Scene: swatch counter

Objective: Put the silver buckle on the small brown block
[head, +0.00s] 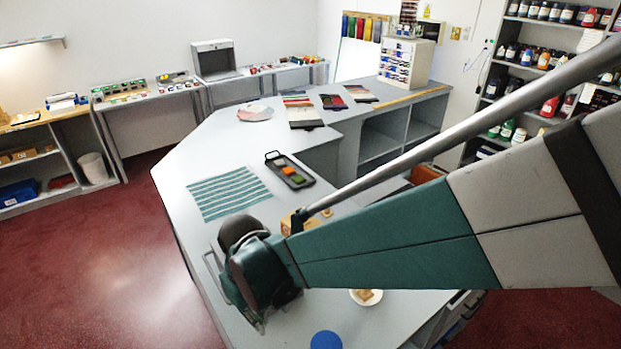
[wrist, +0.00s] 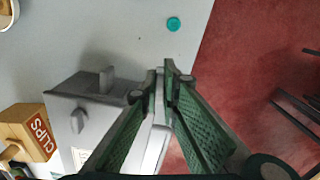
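A small tan-brown block (head: 367,296) lies in a white dish (head: 379,301) on the counter, below my arm in the head view. Part of the dish (wrist: 9,22) shows at the top left of the wrist view. I cannot make out the silver buckle in either view. My gripper (wrist: 161,72) points down over the counter edge, beside a grey box (wrist: 95,105) with knob-like handles. The green fingers have their tips close together with a narrow gap. I see nothing clearly held there. In the head view my wrist hides part of the counter.
A teal disc (wrist: 173,24) lies on the counter, and a blue disc (head: 326,341) shows in the head view. A CLIPS box (wrist: 30,132) stands left of the grey box. A striped cloth (head: 228,193) and dark tray (head: 276,157) lie farther back. Red floor borders the counter.

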